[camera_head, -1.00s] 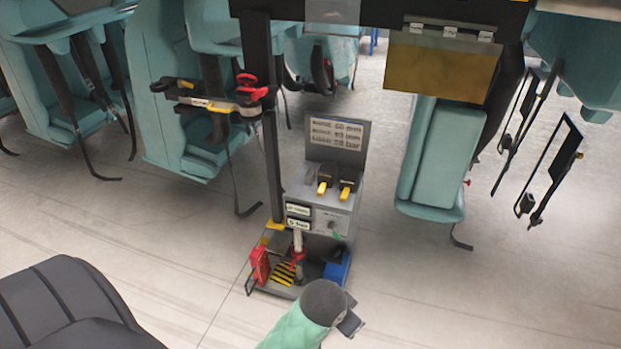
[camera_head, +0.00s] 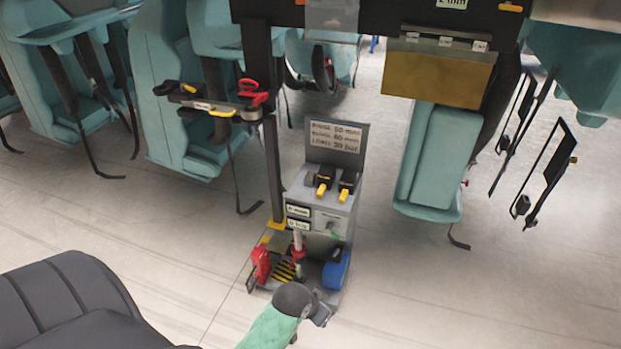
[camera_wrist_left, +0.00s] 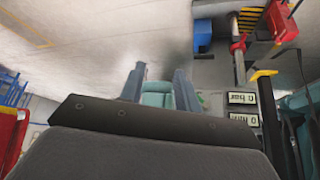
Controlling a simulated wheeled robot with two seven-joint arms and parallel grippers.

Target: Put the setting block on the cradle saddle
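A grey stand (camera_head: 340,225) with a sign, two small displays and two yellow-tipped levers stands on the floor. On its base are a red part (camera_head: 261,264), an upright metal post with a red collar (camera_head: 298,250), yellow-black stripes and a blue block-like part (camera_head: 336,270). I cannot tell for certain which parts are the setting block and the cradle saddle. My left gripper (camera_head: 318,310) is low in front of the blue part. In the left wrist view its fingers (camera_wrist_left: 159,85) are spread, with nothing between them. The blue part (camera_wrist_left: 202,35) shows there too. My right gripper is out of view.
A black column (camera_head: 272,160) rises beside the stand, with a clamp-like fixture (camera_head: 220,105) of black, yellow and red parts. Teal seats (camera_head: 438,160) hang on both sides. A tan panel (camera_head: 438,75) hangs above. Open floor lies right of the stand.

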